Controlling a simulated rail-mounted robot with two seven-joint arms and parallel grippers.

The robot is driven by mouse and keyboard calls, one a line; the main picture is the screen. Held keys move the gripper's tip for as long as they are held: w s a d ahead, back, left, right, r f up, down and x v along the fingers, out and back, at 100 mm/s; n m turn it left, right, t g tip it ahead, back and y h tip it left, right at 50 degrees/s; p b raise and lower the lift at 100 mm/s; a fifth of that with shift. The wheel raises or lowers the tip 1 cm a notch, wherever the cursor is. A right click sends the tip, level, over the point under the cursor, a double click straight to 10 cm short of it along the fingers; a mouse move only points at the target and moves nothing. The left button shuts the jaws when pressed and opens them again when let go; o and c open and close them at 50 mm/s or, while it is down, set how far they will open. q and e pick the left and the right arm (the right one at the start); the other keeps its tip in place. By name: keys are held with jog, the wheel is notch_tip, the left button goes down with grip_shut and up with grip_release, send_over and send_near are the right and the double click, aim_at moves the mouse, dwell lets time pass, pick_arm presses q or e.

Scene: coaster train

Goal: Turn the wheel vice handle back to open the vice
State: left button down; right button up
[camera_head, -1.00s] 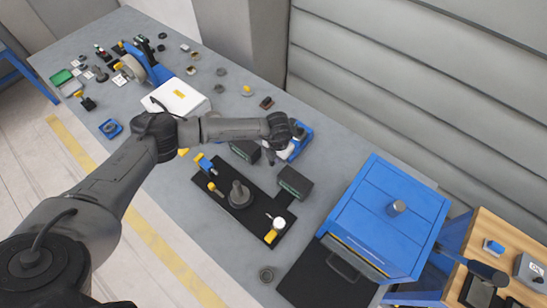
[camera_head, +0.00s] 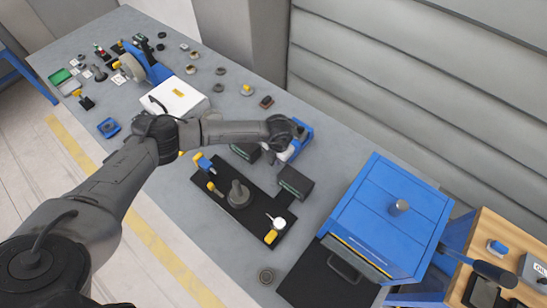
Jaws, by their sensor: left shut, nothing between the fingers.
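My left arm reaches across the bench from the left, and its wrist is over a blue and pale grey device (camera_head: 302,143) near the bench's back edge. This device looks like the vice, but its handle is hidden or too small to make out. My left gripper (camera_head: 271,157) is shut and empty, pointing down beside the device's left side. The wrist covers part of the device, and I cannot tell whether the fingers touch it. My right gripper is not in view.
Two dark blocks, one seen clearly (camera_head: 295,183), stand near a black fixture plate (camera_head: 222,190) with a grey spindle (camera_head: 238,194). A blue cabinet (camera_head: 390,215) stands at right. A white box (camera_head: 178,97) and small parts lie at left.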

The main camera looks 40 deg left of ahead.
pick_arm(q)
jog(key=shift+f, duration=0.15)
jog(key=shift+a, duration=0.7)
dwell(0.4)
jog(key=shift+a, duration=0.35)
jog(key=shift+a, duration=0.5)
jog(key=shift+a+b, duration=0.4)
jog(key=shift+a, duration=0.6)
jog(key=shift+f, duration=0.3)
